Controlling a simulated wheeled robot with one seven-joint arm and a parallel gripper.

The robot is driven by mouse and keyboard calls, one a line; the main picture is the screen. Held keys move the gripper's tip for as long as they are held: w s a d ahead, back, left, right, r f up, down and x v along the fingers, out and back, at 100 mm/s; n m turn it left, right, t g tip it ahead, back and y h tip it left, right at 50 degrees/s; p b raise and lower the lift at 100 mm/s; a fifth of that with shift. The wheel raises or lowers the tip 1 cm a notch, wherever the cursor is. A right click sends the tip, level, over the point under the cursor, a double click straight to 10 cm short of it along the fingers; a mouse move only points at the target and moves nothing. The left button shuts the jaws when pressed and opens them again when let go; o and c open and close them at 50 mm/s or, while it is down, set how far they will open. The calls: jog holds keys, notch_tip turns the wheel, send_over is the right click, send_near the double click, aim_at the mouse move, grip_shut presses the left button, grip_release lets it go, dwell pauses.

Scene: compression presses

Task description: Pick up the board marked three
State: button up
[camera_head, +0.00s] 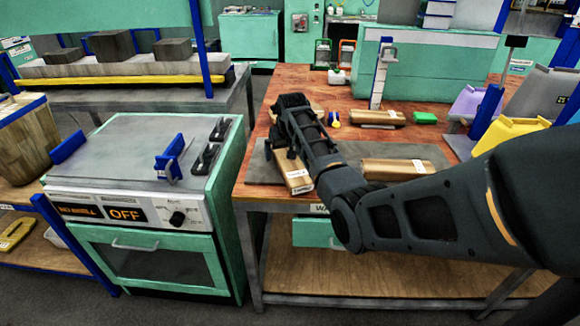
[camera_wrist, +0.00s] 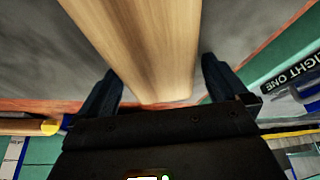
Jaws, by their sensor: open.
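Several light wooden boards lie on the workbench. One board (camera_head: 295,172) lies near the bench's left front, with a small label on its near end that I cannot read. Another board (camera_head: 397,168) lies to its right, and one more (camera_head: 377,117) lies farther back. I cannot tell which is marked three. My gripper (camera_head: 272,146) is over the left part of the bench, by the left board, partly hidden by my arm. In the wrist view my gripper (camera_wrist: 160,68) is open, its fingers apart on either side of a board (camera_wrist: 150,35), with visible gaps.
The wooden workbench (camera_head: 236,189) holds a grey mat, a green block (camera_head: 425,118) and a yellow bin (camera_head: 508,134). A press (camera_head: 130,210) reading OFF stands to the left. An upright stand (camera_head: 378,88) rises behind. The wrist view shows a sign reading "IGHT ONE" (camera_wrist: 293,76).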

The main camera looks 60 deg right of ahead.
jog(key=shift+c, duration=0.4)
jog(key=c, duration=1.2)
jog(key=shift+r, duration=0.45)
jog(key=r, duration=0.3)
jog(key=shift+s+d+r+b, duration=0.25)
jog(key=shift+s+r+b, duration=0.15)
jog(key=shift+s+d+r+b, duration=0.15)
jog(key=shift+s+d+r, duration=0.8)
jog(key=shift+s, duration=0.65)
jog(key=shift+s+d+r+b, duration=0.2)
jog(key=shift+s+d+r, duration=0.4)
jog(key=shift+s+r, duration=0.8)
jog(key=shift+s+d+r+b, duration=0.15)
jog(key=shift+s+d+r, duration=0.7)
jog(key=shift+s, duration=0.95)
